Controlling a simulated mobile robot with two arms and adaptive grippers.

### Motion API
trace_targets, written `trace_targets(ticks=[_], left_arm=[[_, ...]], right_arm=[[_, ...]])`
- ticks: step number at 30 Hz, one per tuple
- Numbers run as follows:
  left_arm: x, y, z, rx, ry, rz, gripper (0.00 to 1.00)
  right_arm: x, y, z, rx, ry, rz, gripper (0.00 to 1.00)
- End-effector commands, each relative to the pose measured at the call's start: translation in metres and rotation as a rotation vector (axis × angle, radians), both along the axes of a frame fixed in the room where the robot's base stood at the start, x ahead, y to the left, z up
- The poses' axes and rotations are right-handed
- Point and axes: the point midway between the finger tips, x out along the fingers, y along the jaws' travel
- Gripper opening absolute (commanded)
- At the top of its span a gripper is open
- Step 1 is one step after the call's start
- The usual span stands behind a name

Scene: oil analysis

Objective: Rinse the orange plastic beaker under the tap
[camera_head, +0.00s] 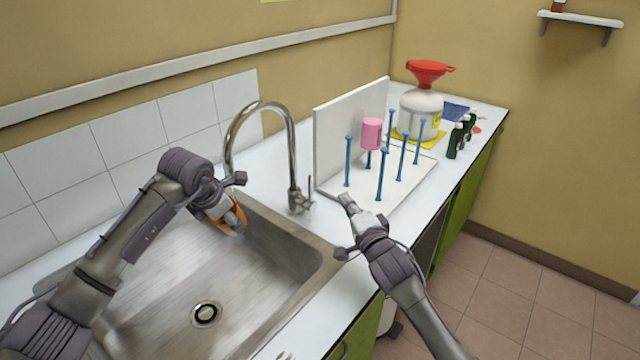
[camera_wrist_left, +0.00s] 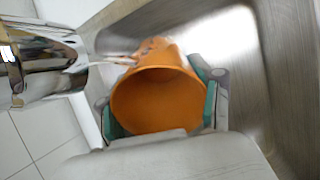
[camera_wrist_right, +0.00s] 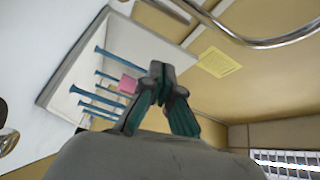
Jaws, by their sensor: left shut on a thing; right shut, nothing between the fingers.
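The orange beaker (camera_head: 238,214) is held in my left gripper (camera_head: 228,214) over the sink, just below the spout of the chrome tap (camera_head: 291,135). The left wrist view shows the beaker's round mouth (camera_wrist_left: 160,100) between the green-padded fingers of my left gripper (camera_wrist_left: 160,103). There the chrome tap (camera_wrist_left: 45,65) is close by on the left, and a pale streak, seemingly water, runs from it towards the beaker. My right gripper (camera_head: 345,202) is shut and empty, right of the tap's lever (camera_head: 306,203). Its closed fingertips (camera_wrist_right: 160,72) show in the right wrist view.
The steel sink (camera_head: 160,290) has a drain at its bottom. A white drying rack (camera_head: 400,192) with blue pegs holds a pink beaker (camera_head: 371,133). Behind it stand a white waste container (camera_head: 420,112) with a red funnel (camera_head: 428,72) and dark bottles (camera_head: 456,140).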

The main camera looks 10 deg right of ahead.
Motion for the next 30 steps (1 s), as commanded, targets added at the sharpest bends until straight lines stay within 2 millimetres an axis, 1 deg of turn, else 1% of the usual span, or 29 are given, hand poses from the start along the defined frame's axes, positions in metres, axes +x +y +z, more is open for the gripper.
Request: trace_targets(ticks=[1, 3, 8, 18, 24, 25, 27, 30], left_arm=[[0.000, 0.000, 0.000, 0.000, 0.000, 0.000, 0.34], [0.000, 0.000, 0.000, 0.000, 0.000, 0.000, 0.34], [0.000, 0.000, 0.000, 0.000, 0.000, 0.000, 0.34], [0.000, 0.000, 0.000, 0.000, 0.000, 0.000, 0.34], [0.000, 0.000, 0.000, 0.000, 0.000, 0.000, 0.34], [0.000, 0.000, 0.000, 0.000, 0.000, 0.000, 0.34], [0.000, 0.000, 0.000, 0.000, 0.000, 0.000, 0.34], [0.000, 0.000, 0.000, 0.000, 0.000, 0.000, 0.34]], right_arm=[[0.001, -0.002, 0.001, 0.056, 0.012, 0.001, 0.00], [0.003, -0.004, 0.003, 0.113, 0.025, 0.004, 0.00], [0.015, -0.001, 0.005, 0.154, 0.033, 0.006, 0.00], [0.074, 0.015, 0.007, 0.150, 0.033, 0.006, 0.00], [0.099, 0.021, 0.008, 0.149, 0.034, 0.005, 0.00], [0.101, 0.023, 0.008, 0.149, 0.034, 0.007, 0.00], [0.093, 0.033, 0.005, 0.151, 0.035, 0.010, 0.00], [0.086, 0.042, 0.004, 0.150, 0.034, 0.009, 0.00]])
